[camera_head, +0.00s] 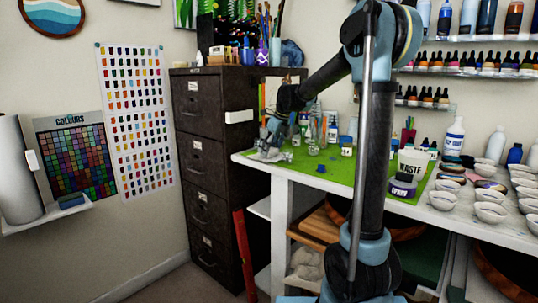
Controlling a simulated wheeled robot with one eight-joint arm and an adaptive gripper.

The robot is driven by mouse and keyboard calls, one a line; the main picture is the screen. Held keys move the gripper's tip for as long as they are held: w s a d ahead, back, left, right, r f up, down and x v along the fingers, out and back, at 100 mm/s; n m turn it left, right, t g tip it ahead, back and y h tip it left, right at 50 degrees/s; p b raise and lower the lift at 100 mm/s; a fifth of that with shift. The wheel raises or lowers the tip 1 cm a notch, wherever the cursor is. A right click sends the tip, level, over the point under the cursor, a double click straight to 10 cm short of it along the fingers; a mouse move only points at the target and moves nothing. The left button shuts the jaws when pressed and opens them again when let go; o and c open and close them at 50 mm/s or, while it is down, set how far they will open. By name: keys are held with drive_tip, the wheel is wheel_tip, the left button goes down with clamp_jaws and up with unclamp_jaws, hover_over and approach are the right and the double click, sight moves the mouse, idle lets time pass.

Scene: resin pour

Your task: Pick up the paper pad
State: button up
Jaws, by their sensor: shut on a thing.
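My gripper (268,145) is at the left end of the worktable, low over the green mat (312,171), with its fingers pointing down. It is shut on a small, pale grey thing at the table's left edge, which seems to be the paper pad. The pad is mostly hidden by the fingers and too small to make out clearly. I cannot tell whether it touches the mat or is just above it.
Small jars stand on the mat right of my gripper. A white WASTE tub (411,163) and several white bowls (443,200) fill the table's right side. A dark filing cabinet (213,165) stands close on the left. Bottle shelves (470,72) hang at the back right.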

wheel_tip(320, 180, up, 10)
idle(0.6)
drive_tip(key=shift+o, duration=0.2)
drive_tip(key=shift+c, duration=0.6)
